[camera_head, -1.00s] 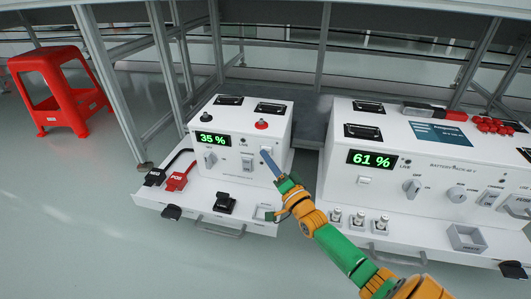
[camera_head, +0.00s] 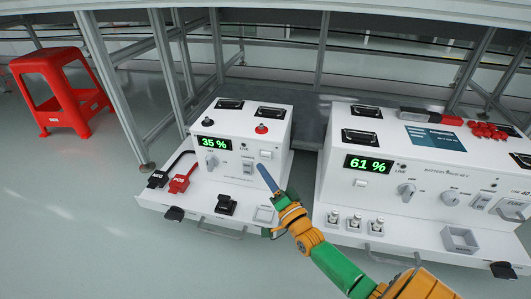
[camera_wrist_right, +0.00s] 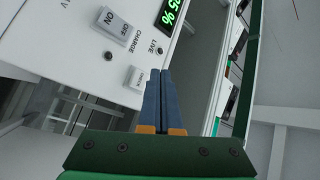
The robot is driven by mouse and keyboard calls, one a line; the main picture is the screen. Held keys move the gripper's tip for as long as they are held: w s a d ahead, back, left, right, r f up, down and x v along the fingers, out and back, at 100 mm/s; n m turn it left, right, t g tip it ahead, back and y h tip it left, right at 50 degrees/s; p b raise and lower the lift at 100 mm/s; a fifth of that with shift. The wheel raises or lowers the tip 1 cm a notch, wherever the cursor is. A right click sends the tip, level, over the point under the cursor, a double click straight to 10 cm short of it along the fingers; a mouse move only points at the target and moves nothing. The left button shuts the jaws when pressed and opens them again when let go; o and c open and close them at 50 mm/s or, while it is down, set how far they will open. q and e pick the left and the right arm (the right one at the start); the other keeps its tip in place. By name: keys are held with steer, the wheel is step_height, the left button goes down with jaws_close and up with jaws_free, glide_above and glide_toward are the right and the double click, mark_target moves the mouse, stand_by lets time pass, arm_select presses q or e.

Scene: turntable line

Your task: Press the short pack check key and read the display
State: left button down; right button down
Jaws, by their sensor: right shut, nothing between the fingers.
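The short pack (camera_head: 226,180) is the smaller white box on the left, and its display (camera_head: 213,143) reads 35 % in green. Its small white check key (camera_head: 265,155) is on the right of the front face. In the wrist view the check key (camera_wrist_right: 137,78) shows just left of my fingertips, partly hidden by them. My right gripper (camera_head: 263,168) is shut and empty, its blue fingers just below the key and apparently clear of it. The display (camera_wrist_right: 170,10) is partly cut off in the wrist view. My left gripper is not in view.
A wider white pack (camera_head: 410,185) on the right reads 61 %. Red and black connectors (camera_head: 181,179) lie at the short pack's left. A red stool (camera_head: 60,90) stands at the far left, and metal frame posts (camera_head: 115,90) rise near the packs.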

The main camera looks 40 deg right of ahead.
steer(key=shift+s+a+p, duration=0.5)
steer(key=shift+s+a, duration=0.4)
steer(key=shift+a, duration=0.15)
